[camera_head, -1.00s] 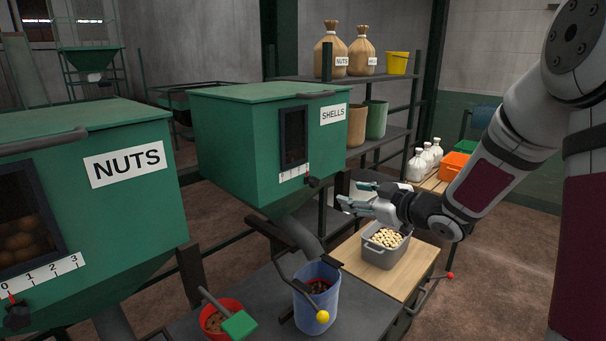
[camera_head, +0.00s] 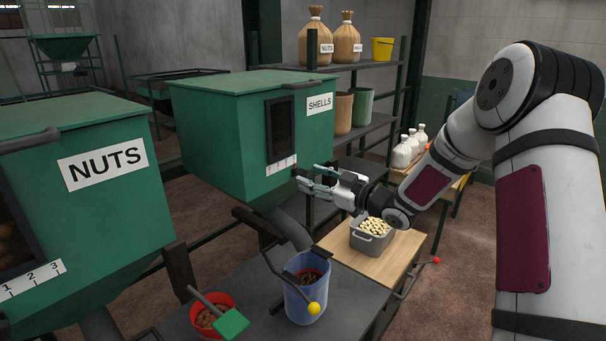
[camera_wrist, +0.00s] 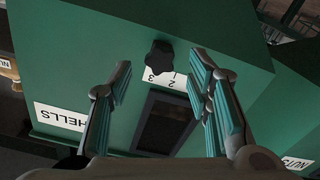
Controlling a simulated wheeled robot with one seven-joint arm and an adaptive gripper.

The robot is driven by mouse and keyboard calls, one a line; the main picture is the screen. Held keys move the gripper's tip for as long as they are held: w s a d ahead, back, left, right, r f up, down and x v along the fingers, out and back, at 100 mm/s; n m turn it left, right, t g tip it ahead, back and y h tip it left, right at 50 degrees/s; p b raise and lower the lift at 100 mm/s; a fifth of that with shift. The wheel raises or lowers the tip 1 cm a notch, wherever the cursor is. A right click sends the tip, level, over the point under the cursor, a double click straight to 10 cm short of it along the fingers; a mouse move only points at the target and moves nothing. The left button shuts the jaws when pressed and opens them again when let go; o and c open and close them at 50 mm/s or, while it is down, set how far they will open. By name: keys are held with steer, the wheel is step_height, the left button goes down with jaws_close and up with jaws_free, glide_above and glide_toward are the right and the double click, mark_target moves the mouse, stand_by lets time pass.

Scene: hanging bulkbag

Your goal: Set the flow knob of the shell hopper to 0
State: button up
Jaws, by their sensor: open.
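The green shell hopper (camera_head: 215,135) carries a SHELLS label and a dark window. Its small white number scale (camera_head: 281,165) is below the window; the wrist view shows the 2 and 3 upside down. The black flow knob (camera_wrist: 159,55) sits beside the scale near the 3 end. In the head view it is mostly hidden at my fingertips. My gripper (camera_head: 306,178) is open at the hopper's lower front. In the wrist view my gripper (camera_wrist: 160,72) has one finger either side of the knob, which appears between and slightly beyond the tips. Contact cannot be told.
A green nuts hopper (camera_head: 90,215) stands at left. Below are a blue bucket (camera_head: 308,295) beside a bent lever with a yellow ball, a red bucket (camera_head: 205,313) with a green scoop, and a grey bin (camera_head: 371,240) of nuts. Shelves with sacks stand behind.

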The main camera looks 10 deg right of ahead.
mark_target(304, 174)
steer(key=shift+x, duration=2)
steer(key=shift+c, duration=0.3)
jaws_close()
